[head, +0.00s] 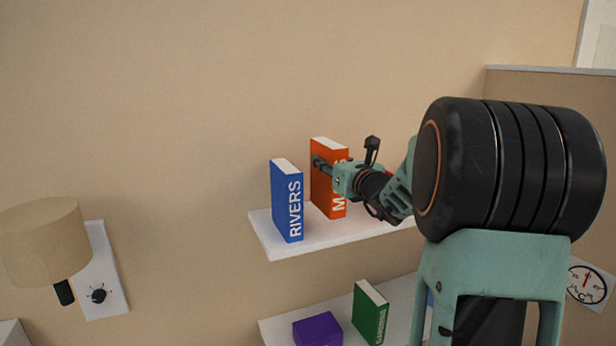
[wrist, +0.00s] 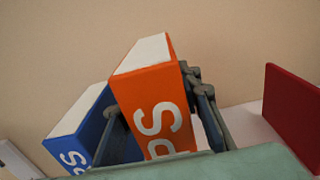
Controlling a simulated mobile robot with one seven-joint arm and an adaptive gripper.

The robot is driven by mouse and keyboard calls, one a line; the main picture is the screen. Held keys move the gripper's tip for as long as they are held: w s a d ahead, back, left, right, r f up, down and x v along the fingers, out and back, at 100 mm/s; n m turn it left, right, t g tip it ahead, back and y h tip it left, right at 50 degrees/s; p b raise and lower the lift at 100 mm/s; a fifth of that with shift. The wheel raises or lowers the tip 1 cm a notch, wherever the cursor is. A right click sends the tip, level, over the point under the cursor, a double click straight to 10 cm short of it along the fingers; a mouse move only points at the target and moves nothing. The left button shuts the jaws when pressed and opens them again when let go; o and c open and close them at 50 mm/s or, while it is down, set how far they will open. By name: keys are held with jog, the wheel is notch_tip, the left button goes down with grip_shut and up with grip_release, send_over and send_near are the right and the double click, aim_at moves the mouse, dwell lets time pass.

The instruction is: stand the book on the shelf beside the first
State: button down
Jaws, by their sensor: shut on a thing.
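The orange book (head: 322,182) is upright at the upper shelf (head: 275,243), with white letters on its spine. It also shows in the wrist view (wrist: 150,95). My gripper (head: 322,166) is shut on it, with a finger on each side in the wrist view (wrist: 160,118). The blue book RIVERS (head: 286,205) stands upright on the shelf to the left of the orange book. In the head view a narrow gap shows between the two. My arm hides part of the orange book's spine; I cannot tell whether its bottom touches the shelf.
A red book (wrist: 291,112) stands to the right in the wrist view. A lower shelf (head: 290,325) holds a green book (head: 369,313) and a purple block-like thing (head: 317,330). A lamp (head: 45,240) and a dial plate (head: 100,275) are at left.

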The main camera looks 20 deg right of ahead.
aim_at(324, 176)
jog(key=f, duration=0.1)
jog(key=w+f, duration=0.1)
jog(key=f, duration=0.3)
jog(key=shift+w+a, duration=0.1)
jog(key=shift+w, duration=0.3)
jog(key=shift+r, duration=0.1)
jog(key=c, duration=1.4)
grip_release()
jog(key=s+b, duration=0.2)
jog(key=s, duration=1)
